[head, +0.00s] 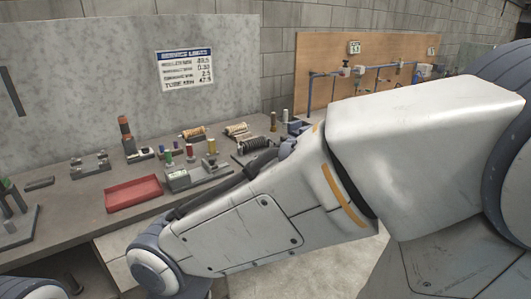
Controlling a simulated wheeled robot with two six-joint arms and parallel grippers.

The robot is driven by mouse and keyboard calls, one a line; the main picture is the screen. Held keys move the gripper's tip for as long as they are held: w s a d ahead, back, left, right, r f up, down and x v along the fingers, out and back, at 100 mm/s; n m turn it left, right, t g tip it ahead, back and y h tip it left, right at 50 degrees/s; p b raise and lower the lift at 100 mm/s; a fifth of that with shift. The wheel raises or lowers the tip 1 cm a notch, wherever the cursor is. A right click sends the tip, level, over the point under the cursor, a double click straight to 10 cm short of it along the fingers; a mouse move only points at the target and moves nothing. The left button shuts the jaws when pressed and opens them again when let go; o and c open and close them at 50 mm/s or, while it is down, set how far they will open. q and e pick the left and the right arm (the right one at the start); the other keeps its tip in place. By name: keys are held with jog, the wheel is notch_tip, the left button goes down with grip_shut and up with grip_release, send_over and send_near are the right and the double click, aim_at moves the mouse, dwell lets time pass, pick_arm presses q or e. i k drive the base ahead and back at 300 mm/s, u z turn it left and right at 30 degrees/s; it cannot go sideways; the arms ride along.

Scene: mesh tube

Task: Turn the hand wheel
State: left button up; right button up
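A wooden panel (312,52) with blue pipework (378,67) stands against the wall at the upper right of the head view. Several small fittings sit along the pipe. One dark fitting (345,70) is near the left end and a pale one (424,70) is further right. They are too small to tell whether any is the hand wheel. My large white arm crosses the picture from the right to the lower left and hides much of the area below the panel. Neither gripper shows.
A grey workbench (55,208) runs along the left wall. It carries a red tray (133,194), several coloured spools and bottles, coils (253,144) and small metal fixtures (90,164). A service limits sign (185,68) hangs above. Some floor shows at the bottom.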

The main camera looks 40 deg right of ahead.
aim_at(283, 138)
jog(key=z, duration=0.4)
jog(key=i, duration=0.45)
jog(key=z, duration=0.95)
jog(key=i, duration=1.75)
jog(key=u, duration=0.7)
